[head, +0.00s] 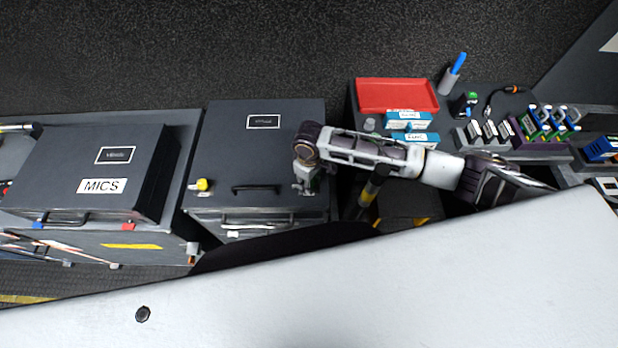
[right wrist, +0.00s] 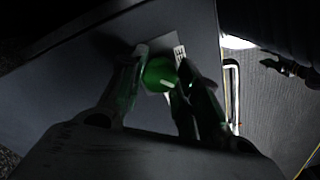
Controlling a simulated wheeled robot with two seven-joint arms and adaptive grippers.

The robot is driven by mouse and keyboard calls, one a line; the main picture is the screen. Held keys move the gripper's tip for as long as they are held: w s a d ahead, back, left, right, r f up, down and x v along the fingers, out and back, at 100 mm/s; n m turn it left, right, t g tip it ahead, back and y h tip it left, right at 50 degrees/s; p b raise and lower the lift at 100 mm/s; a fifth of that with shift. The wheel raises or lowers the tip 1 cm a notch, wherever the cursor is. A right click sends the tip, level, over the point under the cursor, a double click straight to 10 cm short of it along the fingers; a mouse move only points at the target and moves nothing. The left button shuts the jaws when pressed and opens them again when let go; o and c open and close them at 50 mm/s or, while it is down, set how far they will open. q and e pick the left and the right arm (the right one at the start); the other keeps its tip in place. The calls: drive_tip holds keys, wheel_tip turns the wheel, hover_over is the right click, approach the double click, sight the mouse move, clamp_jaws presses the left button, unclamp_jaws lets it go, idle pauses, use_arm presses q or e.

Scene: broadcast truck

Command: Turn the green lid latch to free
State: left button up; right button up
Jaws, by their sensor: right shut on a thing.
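The green lid latch (right wrist: 158,75) shows in the right wrist view as a round green knob between my fingertips. My right gripper (head: 304,188) is shut on it at the front right of the dark case lid (head: 262,150). In the head view my gripper hides the green latch. How far the latch is turned cannot be told. The right wrist view is dark. My left gripper is not in view.
A yellow latch (head: 202,185) and a black handle (head: 256,188) sit on the same lid. A MICS case (head: 75,150) stands to the left. A red tray (head: 397,94), blue-and-white boxes (head: 408,120) and several small devices lie on the bench at right.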

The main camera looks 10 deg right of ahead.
drive_tip(key=n, duration=0.3)
drive_tip(key=shift+n, duration=2.3)
drive_tip(key=o, duration=1.1)
drive_tip(key=shift+c, duration=0.2)
wheel_tip(320, 180, up, 12)
drive_tip(key=shift+d, duration=0.15)
